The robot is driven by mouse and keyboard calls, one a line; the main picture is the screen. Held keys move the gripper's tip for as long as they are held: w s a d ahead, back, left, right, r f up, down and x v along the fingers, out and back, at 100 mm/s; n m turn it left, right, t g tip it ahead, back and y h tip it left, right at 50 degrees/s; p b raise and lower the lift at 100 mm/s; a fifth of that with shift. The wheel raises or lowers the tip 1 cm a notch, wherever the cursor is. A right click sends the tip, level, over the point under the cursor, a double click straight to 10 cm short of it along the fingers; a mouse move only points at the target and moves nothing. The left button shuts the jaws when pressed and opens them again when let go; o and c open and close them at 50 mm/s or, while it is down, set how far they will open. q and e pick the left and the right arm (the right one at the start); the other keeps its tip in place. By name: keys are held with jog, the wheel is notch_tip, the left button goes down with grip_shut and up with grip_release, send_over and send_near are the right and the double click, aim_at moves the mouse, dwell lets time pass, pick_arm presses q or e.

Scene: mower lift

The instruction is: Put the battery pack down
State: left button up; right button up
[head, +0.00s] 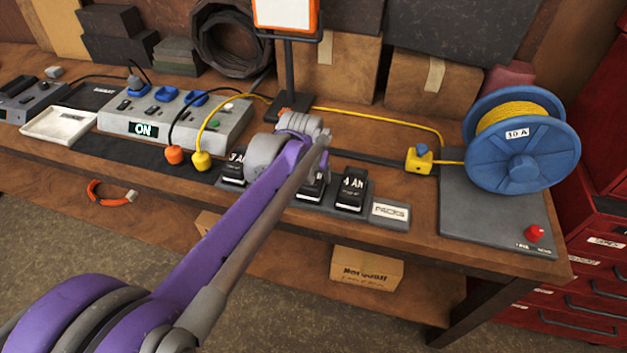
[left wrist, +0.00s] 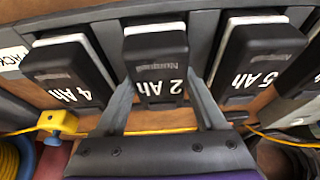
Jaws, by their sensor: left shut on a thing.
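The battery pack marked 2 Ah (left wrist: 158,60) is between the fingers of my left gripper (left wrist: 160,92), which is shut on it. In the left wrist view it stands in line with its neighbours in the dark rack (left wrist: 105,30); I cannot tell whether it bears on the rack floor. A 4 Ah pack (left wrist: 65,65) is on its left and a 5 Ah pack (left wrist: 255,55) on its right. In the head view my purple left arm hides most of the held pack (head: 312,190) and the gripper. My right gripper is not in view.
A grey charger unit (head: 175,118) reading ON stands left, with orange (head: 174,155) and yellow plugs (head: 201,161) close to the packs. A blue cable reel (head: 522,140) stands right.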

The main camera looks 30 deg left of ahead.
pick_arm(q)
grip_shut()
jog(key=shift+r, duration=0.1)
